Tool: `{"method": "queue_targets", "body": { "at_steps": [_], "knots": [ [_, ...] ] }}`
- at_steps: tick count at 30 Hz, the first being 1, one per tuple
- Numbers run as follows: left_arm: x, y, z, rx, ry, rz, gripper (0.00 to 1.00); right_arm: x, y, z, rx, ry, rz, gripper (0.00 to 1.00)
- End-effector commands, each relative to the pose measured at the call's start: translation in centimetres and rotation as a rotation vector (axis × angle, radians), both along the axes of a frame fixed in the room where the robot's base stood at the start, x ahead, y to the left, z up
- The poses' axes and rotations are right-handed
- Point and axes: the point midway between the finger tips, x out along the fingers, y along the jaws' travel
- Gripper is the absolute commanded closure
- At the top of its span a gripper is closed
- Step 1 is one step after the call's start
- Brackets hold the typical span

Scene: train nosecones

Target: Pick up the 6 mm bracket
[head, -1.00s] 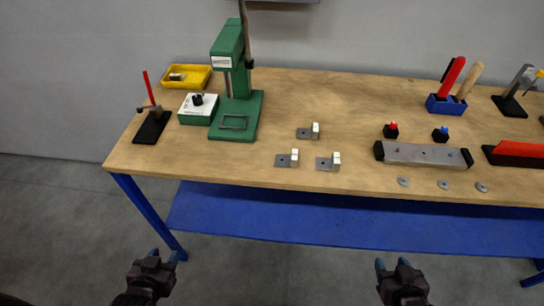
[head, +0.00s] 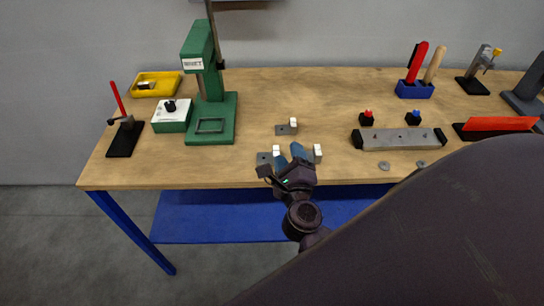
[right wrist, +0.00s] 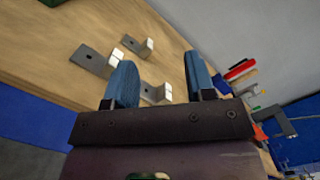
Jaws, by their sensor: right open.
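Three small grey L-shaped brackets with white-faced upright ends are on the wooden bench. In the head view one is at the back (head: 283,130), one at front left (head: 264,158) and one at front right (head: 318,153), partly hidden by my gripper. I cannot read which is 6 mm. My right gripper (head: 284,160) is open and empty at the bench's front edge, between the two front brackets in the picture. In the right wrist view its blue fingers (right wrist: 158,65) point over the bench. One bracket (right wrist: 156,93) shows between them; two others (right wrist: 95,60) (right wrist: 137,45) lie further left. My left gripper is out of view.
A green press (head: 210,120), a white-and-green box (head: 172,117) and a yellow tray (head: 153,84) stand at left. A grey bar with black ends (head: 400,139) and a blue tool holder (head: 414,90) stand at right. The bench behind the brackets is clear.

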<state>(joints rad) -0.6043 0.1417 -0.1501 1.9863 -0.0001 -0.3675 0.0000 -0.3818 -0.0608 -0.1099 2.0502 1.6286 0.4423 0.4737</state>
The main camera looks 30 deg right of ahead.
Motion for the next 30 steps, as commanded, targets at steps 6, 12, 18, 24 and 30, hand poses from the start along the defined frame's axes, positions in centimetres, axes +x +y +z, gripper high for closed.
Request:
{"method": "queue_targets", "body": {
  "at_steps": [6, 12, 18, 24, 30],
  "knots": [
    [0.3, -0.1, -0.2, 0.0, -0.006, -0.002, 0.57, 1.0, -0.3, -1.6, 0.529, -0.083, -0.13, 0.5],
    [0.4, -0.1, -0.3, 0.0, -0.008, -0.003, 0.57, 1.6, 0.8, -3.3, 0.867, -0.097, -0.201, 0.5],
    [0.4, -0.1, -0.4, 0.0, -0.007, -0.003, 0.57, 2.1, 1.5, -4.0, 0.999, -0.093, -0.223, 0.5],
    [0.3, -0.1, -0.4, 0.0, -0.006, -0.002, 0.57, 4.2, 0.3, -5.0, 1.006, -0.093, -0.224, 0.5],
    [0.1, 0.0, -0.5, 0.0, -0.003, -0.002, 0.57, 5.9, -0.8, -5.9, 1.004, -0.091, -0.225, 0.5]
  ]
}}
